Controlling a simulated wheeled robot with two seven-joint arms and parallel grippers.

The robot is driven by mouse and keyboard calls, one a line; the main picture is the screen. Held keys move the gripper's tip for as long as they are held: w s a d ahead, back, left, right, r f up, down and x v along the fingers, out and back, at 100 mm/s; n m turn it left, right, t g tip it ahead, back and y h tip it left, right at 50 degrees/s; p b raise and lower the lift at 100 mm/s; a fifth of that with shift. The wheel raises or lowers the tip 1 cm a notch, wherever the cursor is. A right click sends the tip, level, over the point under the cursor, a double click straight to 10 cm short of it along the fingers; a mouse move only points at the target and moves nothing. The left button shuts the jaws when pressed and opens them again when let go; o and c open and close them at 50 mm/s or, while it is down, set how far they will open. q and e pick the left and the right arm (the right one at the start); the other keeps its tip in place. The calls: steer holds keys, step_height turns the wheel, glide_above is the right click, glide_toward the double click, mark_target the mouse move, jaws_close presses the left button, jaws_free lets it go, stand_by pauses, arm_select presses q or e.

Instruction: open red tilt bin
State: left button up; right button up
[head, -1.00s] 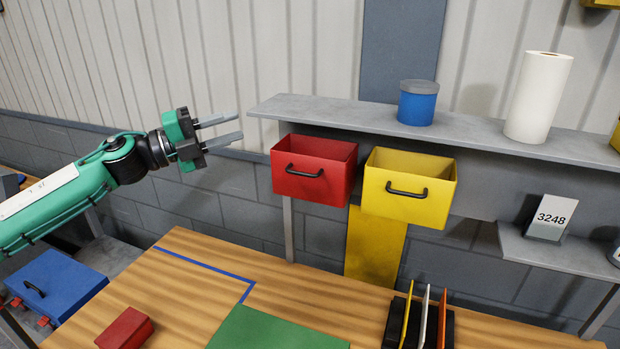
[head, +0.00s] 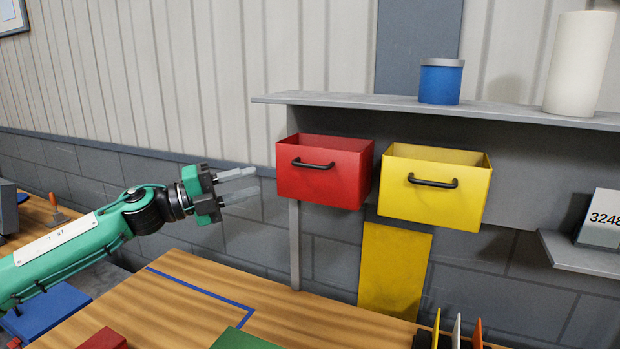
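The red tilt bin (head: 322,184) hangs under the grey shelf, left of the yellow bin. It has a black handle (head: 313,164) on its front, and its open top shows. My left gripper (head: 240,183) is to the left of the red bin, apart from it. Its two grey fingers are spread with nothing between them and point right toward the bin. My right gripper is not in view.
A yellow bin (head: 432,198) hangs close beside the red one. The grey shelf (head: 350,101) above carries a blue canister (head: 440,82) and a white paper roll (head: 578,66). The wooden table (head: 185,305) lies below, with a red block (head: 103,340) at its front.

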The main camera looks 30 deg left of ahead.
arm_select(q)
steer(key=shift+w+r, duration=0.1)
steer(key=shift+r, duration=0.1)
steer(key=p, duration=0.7)
glide_toward(310, 166)
steer(key=shift+w+d, duration=0.7)
steer(key=shift+w, duration=0.5)
steer(key=p+x, duration=0.1)
steer(key=x, duration=0.1)
steer(key=p+x, duration=0.1)
steer(key=x, duration=0.1)
steer(key=p+x, duration=0.2)
steer(key=shift+w+d+r, duration=0.15)
steer(key=shift+d+r, duration=0.05)
steer(key=shift+r, duration=0.1)
steer(key=shift+w+d+f, duration=0.1)
steer(key=shift+w+d, duration=0.2)
jaws_close()
